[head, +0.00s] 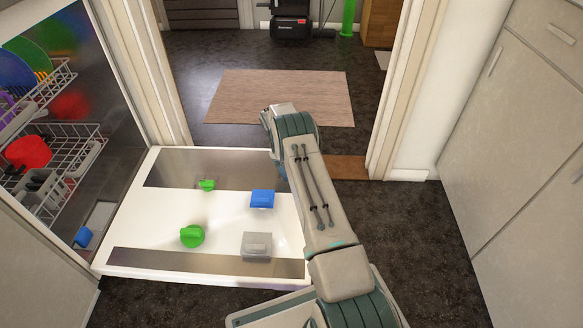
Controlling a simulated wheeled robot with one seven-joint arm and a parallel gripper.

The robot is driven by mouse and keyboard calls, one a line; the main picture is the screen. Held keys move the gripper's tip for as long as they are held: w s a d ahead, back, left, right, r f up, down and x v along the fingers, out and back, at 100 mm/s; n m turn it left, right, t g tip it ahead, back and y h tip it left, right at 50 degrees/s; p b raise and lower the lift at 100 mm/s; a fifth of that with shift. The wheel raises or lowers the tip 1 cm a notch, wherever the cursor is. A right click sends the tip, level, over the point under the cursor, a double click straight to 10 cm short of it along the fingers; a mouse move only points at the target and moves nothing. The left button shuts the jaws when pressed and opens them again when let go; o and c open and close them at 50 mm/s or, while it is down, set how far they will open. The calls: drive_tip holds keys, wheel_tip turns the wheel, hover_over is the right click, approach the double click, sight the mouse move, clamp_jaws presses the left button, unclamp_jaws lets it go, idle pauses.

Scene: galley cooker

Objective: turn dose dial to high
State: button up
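The open dishwasher door (222,220) lies flat with its white inner face up. A larger round green knob (192,236) with a raised grip sits near its front left. A smaller green knob (207,184) sits farther back. I cannot tell which is the dose dial, and no setting marks are readable. A blue block-like part (262,199) and a grey translucent box-like part (256,245) are on the door's right half. My arm reaches up along the door's right side and bends at its far end.
The dishwasher racks (68,150) at left hold colored plates, a red bowl (28,151) and a grey basket (40,184). Cabinets (520,150) line the right. A doorway beyond opens onto a room with a tan rug (270,97). Dark floor is clear between door and cabinets.

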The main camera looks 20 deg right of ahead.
drive_tip(key=p+v, duration=0.4)
drive_tip(key=v, duration=1)
drive_tip(key=shift+p, duration=0.4)
drive_tip(key=shift+s+d+r, duration=0.1)
drive_tip(key=s+a+r+m+t+p, duration=0.15)
drive_tip(key=s+r+p, duration=0.35)
drive_tip(key=r, duration=1)
drive_tip(key=s+a+r+m+t+y+p, duration=0.1)
drive_tip(key=s+a+r+p, duration=0.15)
drive_tip(key=r+p, duration=0.8)
drive_tip(key=s+a+r+m+t+p, duration=0.1)
drive_tip(key=s+r+p, duration=0.25)
drive_tip(key=r, duration=1.45)
drive_tip(key=s+a+r+m+t+y+p, duration=0.1)
drive_tip(key=s+a+r+m+t+p, duration=0.15)
drive_tip(key=s+r+p, duration=0.95)
drive_tip(key=s+a+r+p, duration=0.1)
drive_tip(key=s+r+p, duration=0.2)
drive_tip(key=s, duration=0.6)
drive_tip(key=s+a+r+m+p, duration=0.1)
drive_tip(key=s+r+p, duration=0.2)
drive_tip(key=s+r, duration=0.3)
drive_tip(key=s, duration=0.4)
drive_tip(key=shift+r+t+y+p, duration=0.3)
drive_tip(key=shift+r+y+p, duration=0.05)
drive_tip(key=shift+y+p, duration=0.05)
